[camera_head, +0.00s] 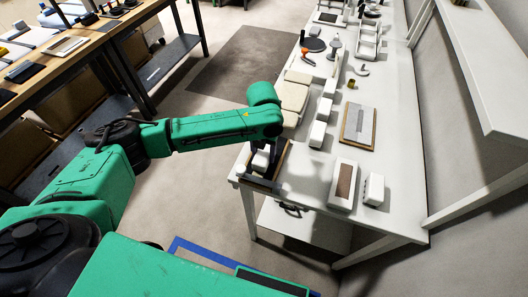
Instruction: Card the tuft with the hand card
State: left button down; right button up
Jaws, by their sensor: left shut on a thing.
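My left arm reaches across from the left. My left gripper (264,166) points down at the near left corner of the white table and is shut on a small white block-like thing (261,158). I cannot tell for sure whether it is the hand card. The held thing is over a dark, wood-edged bed (282,160); the gripper hides much of both, and I cannot tell whether they touch. I cannot make out the tuft. My right gripper is not in view.
On the white table (318,171) are a white frame with a brown middle (345,184), a white block (375,188), a wooden board with a grey plate (359,124) and cream pads (295,92). A wall shelf (480,70) overhangs the right. Floor (200,205) is clear left of the table.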

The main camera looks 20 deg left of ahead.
pick_arm(q)
jog(key=shift+p, duration=0.35)
dwell(0.5)
jog(key=shift+w+f+b, duration=0.1)
jog(key=shift+w+b, duration=0.25)
jog(key=shift+w, duration=0.8)
notch_tip(320, 180, up, 2)
jog(key=shift+w+r+p, duration=0.15)
jog(key=shift+p, duration=0.9)
